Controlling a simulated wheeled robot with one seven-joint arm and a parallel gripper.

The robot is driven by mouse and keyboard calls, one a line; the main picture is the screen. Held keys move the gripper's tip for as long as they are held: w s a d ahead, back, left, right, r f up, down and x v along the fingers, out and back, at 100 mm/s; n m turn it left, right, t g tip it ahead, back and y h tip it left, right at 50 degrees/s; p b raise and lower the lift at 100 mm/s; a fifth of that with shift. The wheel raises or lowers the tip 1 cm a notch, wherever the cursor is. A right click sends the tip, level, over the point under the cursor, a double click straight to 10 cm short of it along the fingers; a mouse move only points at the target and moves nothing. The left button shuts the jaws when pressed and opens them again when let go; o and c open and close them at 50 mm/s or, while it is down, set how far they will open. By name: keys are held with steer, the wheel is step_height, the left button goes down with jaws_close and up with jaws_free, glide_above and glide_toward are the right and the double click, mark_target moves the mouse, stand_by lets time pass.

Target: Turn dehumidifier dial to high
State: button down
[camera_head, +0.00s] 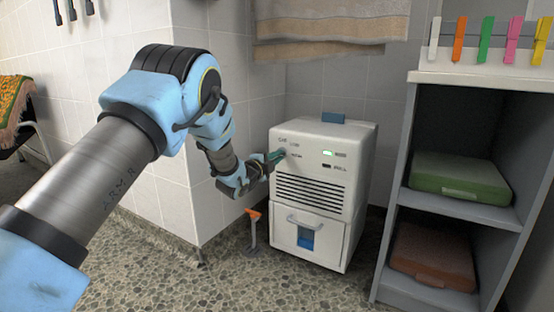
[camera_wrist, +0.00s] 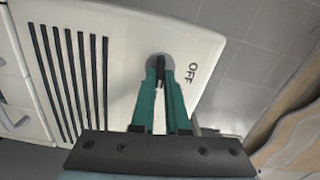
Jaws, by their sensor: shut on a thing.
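The dehumidifier (camera_head: 345,170) is a white box unit standing on the floor in the corner, with dark vent slots and a lit green indicator on its front. In the wrist view its front panel (camera_wrist: 125,60) appears turned on its side, with the label OFF beside the dial. The dial (camera_wrist: 158,62) is a grey disc with a dark grip, partly covered by my fingers. My gripper (camera_wrist: 160,75) has teal fingers shut on the dial's grip. In the head view my gripper (camera_head: 276,156) reaches the upper left of the front panel, and hides the dial there.
A tiled wall corner (camera_head: 200,190) is on the left. A towel (camera_head: 330,22) hangs above.

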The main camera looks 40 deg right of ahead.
steer(key=shift+f+m, duration=0.1)
steer(key=shift+m, duration=0.5)
steer(key=c, duration=0.9)
jaws_free()
steer(key=shift+a, duration=0.1)
steer(key=shift+p+v, duration=1.95)
steer(key=shift+v, duration=3.4)
